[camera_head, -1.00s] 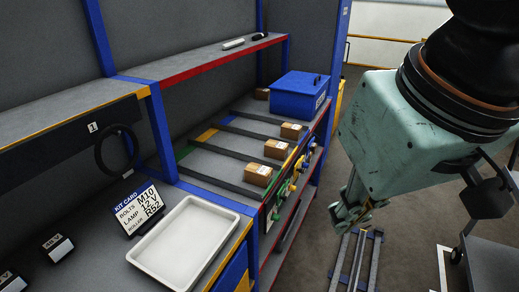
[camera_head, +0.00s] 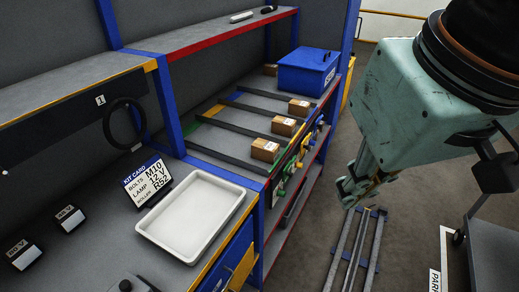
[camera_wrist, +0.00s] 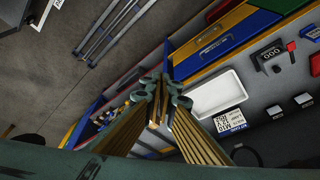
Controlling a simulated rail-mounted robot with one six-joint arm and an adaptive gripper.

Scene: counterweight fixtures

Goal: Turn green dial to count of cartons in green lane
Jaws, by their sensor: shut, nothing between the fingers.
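A row of dials and knobs is on the front edge of the lane shelf in the head view; the green dial (camera_head: 281,191) is at its near end. The lane with the green strip (camera_head: 190,128) is the nearest lane, and a brown carton (camera_head: 265,149) sits at its front end. Two more cartons (camera_head: 283,126) (camera_head: 299,107) stand at the front of the lanes beyond. My gripper (camera_head: 347,192) is shut and empty, to the right of the dials over the floor and apart from them. It also shows in the wrist view (camera_wrist: 158,112).
A white tray (camera_head: 192,216) and a kit card (camera_head: 147,182) are on the near bench. A rail frame (camera_head: 355,250) lies on the floor below my gripper.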

